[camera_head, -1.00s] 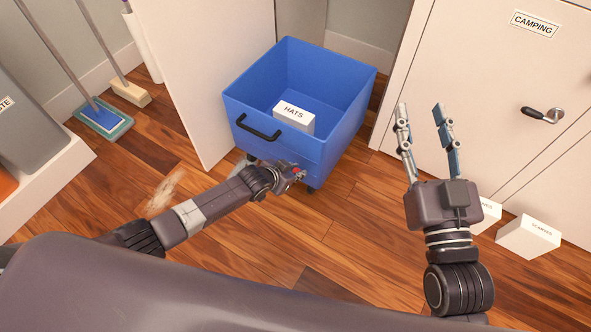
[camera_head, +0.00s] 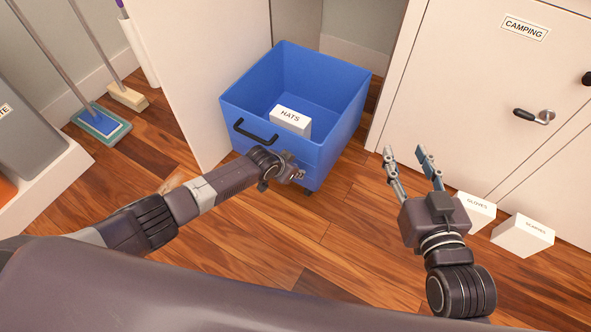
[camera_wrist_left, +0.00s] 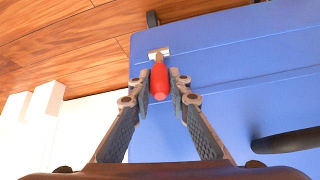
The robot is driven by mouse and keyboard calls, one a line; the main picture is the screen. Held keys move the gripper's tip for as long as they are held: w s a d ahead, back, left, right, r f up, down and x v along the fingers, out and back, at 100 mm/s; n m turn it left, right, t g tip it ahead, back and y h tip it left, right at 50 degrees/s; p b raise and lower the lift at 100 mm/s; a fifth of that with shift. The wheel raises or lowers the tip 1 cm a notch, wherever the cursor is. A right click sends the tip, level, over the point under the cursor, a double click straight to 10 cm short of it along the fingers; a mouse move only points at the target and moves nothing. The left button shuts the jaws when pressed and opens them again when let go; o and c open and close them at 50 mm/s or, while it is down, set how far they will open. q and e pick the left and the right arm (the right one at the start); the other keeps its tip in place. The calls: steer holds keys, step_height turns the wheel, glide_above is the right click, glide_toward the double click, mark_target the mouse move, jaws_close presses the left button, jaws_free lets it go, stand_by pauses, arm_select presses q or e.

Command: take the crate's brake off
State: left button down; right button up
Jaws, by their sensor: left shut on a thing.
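The blue crate (camera_head: 285,144) stands on the wood floor, with a black handle (camera_head: 240,131) on its near side. A white box marked HATS (camera_head: 290,120) lies inside. In the left wrist view, the red brake lever (camera_wrist_left: 159,82) sticks out from a metal plate on the crate's blue wall (camera_wrist_left: 225,75). My left gripper (camera_wrist_left: 161,76) is shut on the lever, one finger on each side. In the head view, my left gripper (camera_head: 296,172) is low at the crate's near wall, and the lever cannot be made out there. My right gripper (camera_head: 406,152) is open and empty, right of the crate.
White boxes marked GLOVES (camera_head: 476,210) and SCARVES (camera_head: 523,236) lie on the floor at the right. A white cabinet marked CAMPING (camera_head: 480,90) stands behind them. A pale panel (camera_head: 205,70) is left of the crate. The floor (camera_head: 310,235) before the crate is clear.

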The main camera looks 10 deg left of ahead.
arm_select(q)
steer(key=c, duration=1.8)
jaws_free()
steer(key=v, duration=1.2)
